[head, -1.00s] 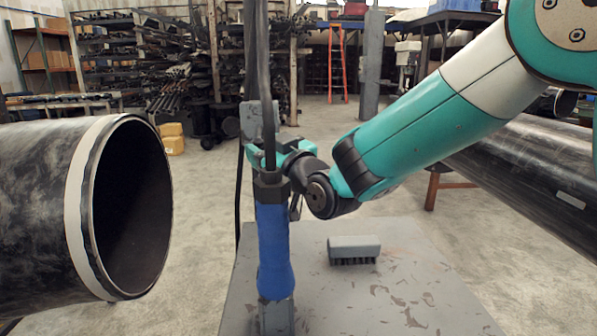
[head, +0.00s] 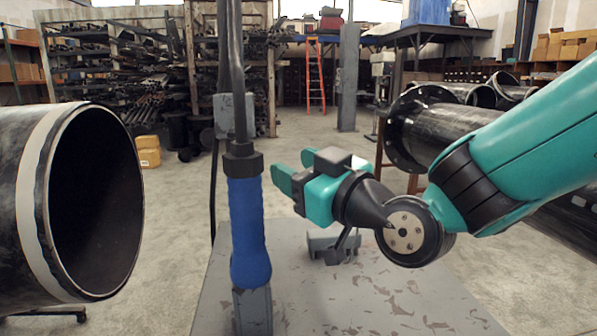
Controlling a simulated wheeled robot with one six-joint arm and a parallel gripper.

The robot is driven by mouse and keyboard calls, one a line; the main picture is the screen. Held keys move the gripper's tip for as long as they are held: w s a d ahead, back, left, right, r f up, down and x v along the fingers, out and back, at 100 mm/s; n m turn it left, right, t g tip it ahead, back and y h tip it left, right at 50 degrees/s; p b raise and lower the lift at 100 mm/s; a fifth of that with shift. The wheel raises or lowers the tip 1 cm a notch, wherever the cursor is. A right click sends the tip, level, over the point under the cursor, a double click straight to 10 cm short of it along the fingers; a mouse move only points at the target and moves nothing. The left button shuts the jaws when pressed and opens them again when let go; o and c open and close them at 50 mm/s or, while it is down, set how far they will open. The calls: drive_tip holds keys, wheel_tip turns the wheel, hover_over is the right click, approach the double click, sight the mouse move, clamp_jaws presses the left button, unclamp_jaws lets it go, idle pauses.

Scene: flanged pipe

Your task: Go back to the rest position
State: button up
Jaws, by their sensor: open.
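My gripper (head: 290,170) is teal with a dark grey wrist. It hangs above the table, right of the blue-handled tool, with its fingers pointing left and apart. Nothing shows between them. The blue-handled tool (head: 249,225) stands upright in a grey holder (head: 253,310) at the table's left part, with a dark hose going up from it. The gripper appears clear of the handle. My arm comes in from the right edge.
A large open black pipe (head: 95,200) is at left. A flanged pipe (head: 412,130) lies at back right. Racks fill the back; the middle floor is clear.

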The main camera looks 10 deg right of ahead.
drive_tip(key=shift+f, duration=0.1)
drive_tip(key=s+d+f+m+g+h, duration=0.1)
drive_tip(key=s+d+f+g+h, duration=0.2)
drive_tip(key=s+f+g, duration=0.45)
drive_tip(key=s+d+f+m+g+h, duration=0.1)
drive_tip(key=s+d+f+g+h, duration=0.3)
drive_tip(key=s+g, duration=0.6)
drive_tip(key=s+r+t+p, duration=0.1)
drive_tip(key=s+r+p, duration=0.2)
drive_tip(key=r+p, duration=0.9)
drive_tip(key=shift+d+y+p, duration=0.2)
drive_tip(key=shift+y+p, duration=0.1)
drive_tip(key=shift+p, duration=0.2)
drive_tip(key=shift+s+r, duration=0.1)
